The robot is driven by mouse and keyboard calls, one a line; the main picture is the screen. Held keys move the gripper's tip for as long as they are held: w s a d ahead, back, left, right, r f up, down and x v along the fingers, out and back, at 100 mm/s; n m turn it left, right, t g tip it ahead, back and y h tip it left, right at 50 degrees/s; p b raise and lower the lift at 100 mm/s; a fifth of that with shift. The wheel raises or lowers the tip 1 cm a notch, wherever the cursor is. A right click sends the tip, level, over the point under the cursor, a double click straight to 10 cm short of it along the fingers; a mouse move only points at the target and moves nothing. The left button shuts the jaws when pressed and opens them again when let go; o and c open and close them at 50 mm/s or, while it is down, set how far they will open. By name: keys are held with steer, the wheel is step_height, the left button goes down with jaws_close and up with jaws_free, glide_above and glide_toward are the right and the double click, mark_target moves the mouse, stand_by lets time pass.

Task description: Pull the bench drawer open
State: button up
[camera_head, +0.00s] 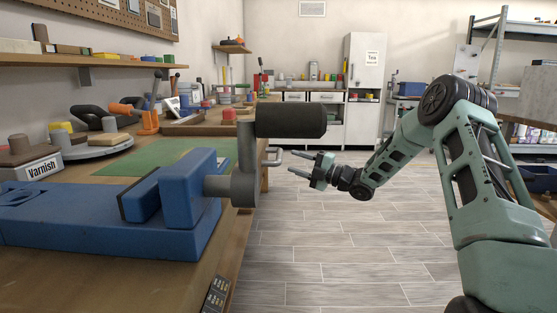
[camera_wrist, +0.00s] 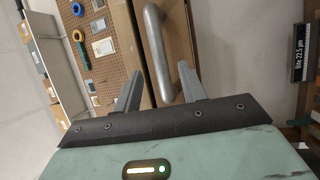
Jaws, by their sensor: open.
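The bench drawer's front shows as a wooden panel (camera_wrist: 178,25) in the wrist view. Its grey metal bar handle (camera_wrist: 156,45) runs down toward the space between my fingers. In the head view the handle (camera_head: 272,157) sticks out from the bench's side edge, partly behind the vise handle; the drawer front is hidden there. My gripper (camera_head: 286,162) is open and level, with its fingertips close to the handle. In the wrist view my gripper (camera_wrist: 160,72) has a finger on each side of the bar. I cannot tell whether either finger touches it.
A blue vise (camera_head: 110,215) with a dark crank handle (camera_head: 290,121) stands on the wooden workbench (camera_head: 175,285) at near left. White cabinets (camera_head: 362,90) stand at the back. The tiled floor (camera_head: 345,245) beside the bench is clear.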

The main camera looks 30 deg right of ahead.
mark_target(279, 157)
steer(key=x, duration=0.7)
steer(key=shift+b, duration=0.3)
steer(key=shift+s, duration=0.1)
jaws_close()
